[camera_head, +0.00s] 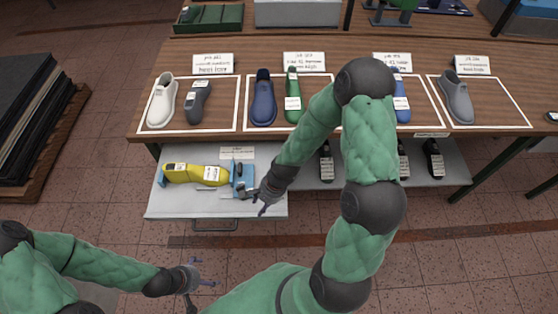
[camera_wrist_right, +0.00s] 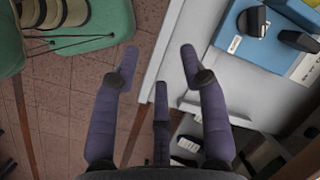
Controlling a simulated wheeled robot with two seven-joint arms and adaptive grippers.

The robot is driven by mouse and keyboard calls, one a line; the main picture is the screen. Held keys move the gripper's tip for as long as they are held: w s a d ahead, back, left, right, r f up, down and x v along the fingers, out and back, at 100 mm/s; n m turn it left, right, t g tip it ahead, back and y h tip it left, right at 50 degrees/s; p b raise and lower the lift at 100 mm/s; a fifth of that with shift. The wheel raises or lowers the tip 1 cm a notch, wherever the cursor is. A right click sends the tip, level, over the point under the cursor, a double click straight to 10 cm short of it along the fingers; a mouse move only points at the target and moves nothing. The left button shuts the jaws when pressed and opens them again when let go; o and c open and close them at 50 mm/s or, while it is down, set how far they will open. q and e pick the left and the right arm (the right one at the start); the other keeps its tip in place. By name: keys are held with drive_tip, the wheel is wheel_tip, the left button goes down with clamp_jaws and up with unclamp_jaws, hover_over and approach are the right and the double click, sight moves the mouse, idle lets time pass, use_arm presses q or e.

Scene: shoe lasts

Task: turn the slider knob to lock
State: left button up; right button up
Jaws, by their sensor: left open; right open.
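A blue fixture (camera_head: 240,174) stands in the pulled-out light drawer (camera_head: 165,208), at the heel end of a yellow shoe last (camera_head: 197,174). In the right wrist view the blue fixture (camera_wrist_right: 280,49) carries a dark knob-like part (camera_wrist_right: 253,20) at top right. I cannot tell whether it is the slider knob or its position. My right gripper (camera_head: 266,206) is open and empty, right of and nearer than the fixture, over the drawer's front right part. Its spread fingers (camera_wrist_right: 160,66) are apart from the fixture. My left gripper (camera_head: 204,276) is open and empty, low, in front of the drawer.
A wooden table (camera_head: 260,50) above the drawer carries several shoe lasts in white-outlined areas with label cards. More dark lasts (camera_head: 327,163) lie on the shelf right of the drawer. My right arm hides part of the table. Tiled floor lies in front.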

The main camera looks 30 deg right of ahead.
drive_tip(key=w+d+r+m+p, duration=0.1)
drive_tip(key=d+r+m, duration=0.3)
drive_tip(key=r, duration=0.4)
drive_tip(key=d+r+m+t+p, duration=0.1)
drive_tip(key=d+r+m+p, duration=0.2)
drive_tip(key=r+m, duration=0.3)
drive_tip(key=shift+w+d+r, duration=0.4)
drive_tip(key=shift+d+r, duration=0.05)
drive_tip(key=shift+r, duration=0.75)
